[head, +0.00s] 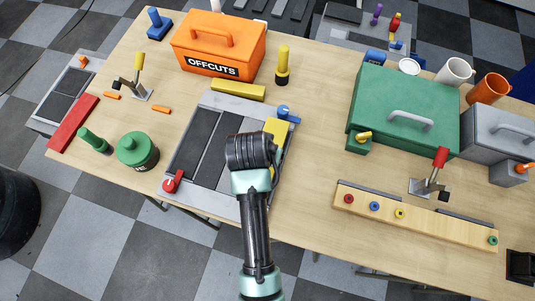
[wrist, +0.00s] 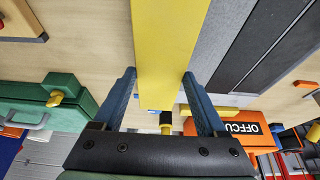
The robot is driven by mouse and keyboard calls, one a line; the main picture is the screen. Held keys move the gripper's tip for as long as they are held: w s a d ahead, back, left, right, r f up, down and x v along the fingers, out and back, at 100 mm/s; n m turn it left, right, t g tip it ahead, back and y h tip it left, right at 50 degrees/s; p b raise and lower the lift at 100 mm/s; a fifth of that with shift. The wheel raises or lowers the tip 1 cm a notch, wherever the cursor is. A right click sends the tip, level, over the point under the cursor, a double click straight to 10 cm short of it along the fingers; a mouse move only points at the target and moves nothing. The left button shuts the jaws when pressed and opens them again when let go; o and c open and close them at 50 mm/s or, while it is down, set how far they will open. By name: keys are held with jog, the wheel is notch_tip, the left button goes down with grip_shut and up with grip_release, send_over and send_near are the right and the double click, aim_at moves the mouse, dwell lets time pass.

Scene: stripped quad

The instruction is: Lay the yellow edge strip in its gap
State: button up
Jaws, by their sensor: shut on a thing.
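My gripper is shut on a yellow strip (wrist: 168,45), with one blue finger on each side of it (wrist: 160,92). The strip also shows in the head view (head: 277,131), beside my wrist at the right edge of the grey board (head: 235,102). My arm hides the fingers in the head view. The board holds dark panels (head: 197,135). The strip's gap cannot be made out; my arm and the strip cover part of the board. Whether the strip touches the board I cannot tell. Another yellow bar (head: 238,92) lies behind the board.
A blue-knobbed fitting (head: 284,111) and a red-knobbed one (head: 171,184) sit at opposite board corners. An orange OFFCUTS box (head: 218,45) and a yellow-black post (head: 282,66) stand behind. A green box (head: 403,112) and a wooden rail (head: 415,222) are right. Bare table lies between.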

jog(key=shift+f, duration=1.95)
jog(key=shift+f, duration=0.15)
jog(key=o, duration=1.4)
jog(key=shift+o, duration=0.2)
notch_tip(320, 180, up, 8)
jog(key=p, duration=0.8)
